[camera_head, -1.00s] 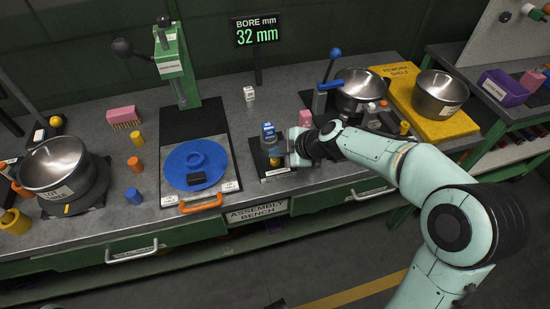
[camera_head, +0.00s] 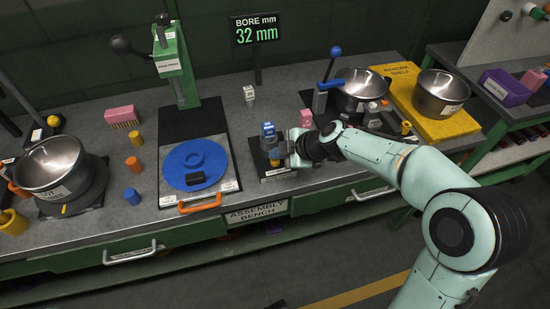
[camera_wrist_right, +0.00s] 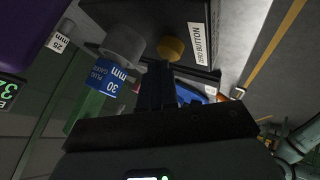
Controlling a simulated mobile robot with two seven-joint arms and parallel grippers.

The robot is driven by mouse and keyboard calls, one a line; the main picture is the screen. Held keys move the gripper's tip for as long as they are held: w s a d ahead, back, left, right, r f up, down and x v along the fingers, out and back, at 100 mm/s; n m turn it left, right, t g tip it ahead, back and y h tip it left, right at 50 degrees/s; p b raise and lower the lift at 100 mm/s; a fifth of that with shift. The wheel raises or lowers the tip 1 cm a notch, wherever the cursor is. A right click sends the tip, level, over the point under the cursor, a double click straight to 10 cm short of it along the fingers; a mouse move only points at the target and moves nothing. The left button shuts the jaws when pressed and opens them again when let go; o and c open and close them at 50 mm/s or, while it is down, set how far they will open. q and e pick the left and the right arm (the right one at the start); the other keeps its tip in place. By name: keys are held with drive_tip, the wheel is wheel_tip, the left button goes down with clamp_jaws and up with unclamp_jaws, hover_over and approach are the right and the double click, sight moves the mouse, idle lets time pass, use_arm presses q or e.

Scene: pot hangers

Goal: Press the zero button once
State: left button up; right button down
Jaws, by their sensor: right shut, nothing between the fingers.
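In the head view the gripper (camera_head: 284,151) comes in from the right above the base. My left gripper is out of view.
A blue "30 mm" block (camera_wrist_right: 107,75) and a grey cylinder (camera_wrist_right: 124,43) stand close beside the button. A press (camera_head: 182,65) with a blue disc (camera_head: 195,164) is to the left. A display (camera_head: 256,30) reads 32 mm. Steel pots (camera_head: 361,84) stand at the right.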

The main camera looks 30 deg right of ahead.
sight(278, 161)
drive_tip(key=shift+f+b, duration=0.3)
drive_tip(key=shift+b, duration=0.05)
idle(0.5)
drive_tip(key=shift+r, duration=0.1)
drive_tip(key=shift+r+p, duration=0.4)
drive_tip(key=shift+r, duration=0.45)
drive_tip(key=shift+r, duration=0.1)
drive_tip(key=shift+r+p, duration=1.35)
drive_tip(key=shift+r, duration=1.15)
